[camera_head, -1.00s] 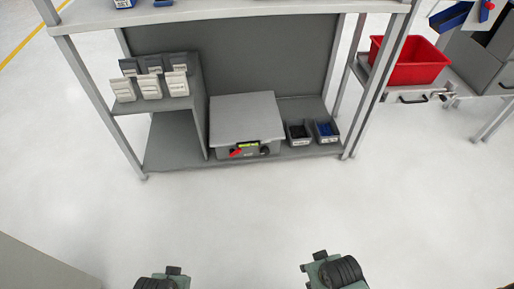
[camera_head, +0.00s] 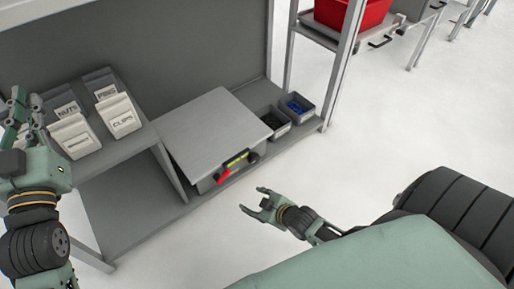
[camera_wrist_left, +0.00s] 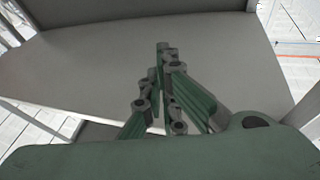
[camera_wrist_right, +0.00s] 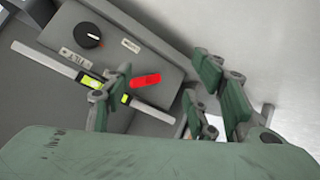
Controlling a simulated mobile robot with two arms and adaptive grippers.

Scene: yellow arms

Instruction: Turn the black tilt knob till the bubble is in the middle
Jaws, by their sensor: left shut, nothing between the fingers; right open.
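The grey box (camera_head: 215,130) with a sloping lid sits on the lower shelf. On its front, the black tilt knob (camera_wrist_right: 88,35) has a red mark and sits by a TILT label (camera_wrist_right: 75,61). A level bar with a yellow-green vial (camera_wrist_right: 91,82) crosses the front, also seen in the head view (camera_head: 237,158). My right finger covers part of the vial, and I cannot make out the bubble. A red lever (camera_wrist_right: 145,80) is beside it. My right gripper (camera_head: 259,203) is open and empty, in front of the box. My left gripper (camera_head: 18,112) is shut and empty, near the label bins.
Labelled bins (camera_head: 97,110) stand on the raised shelf at left. Two small bins (camera_head: 268,125) with dark and blue parts stand right of the box. A shelf post (camera_head: 345,60) rises at right. The floor in front is clear.

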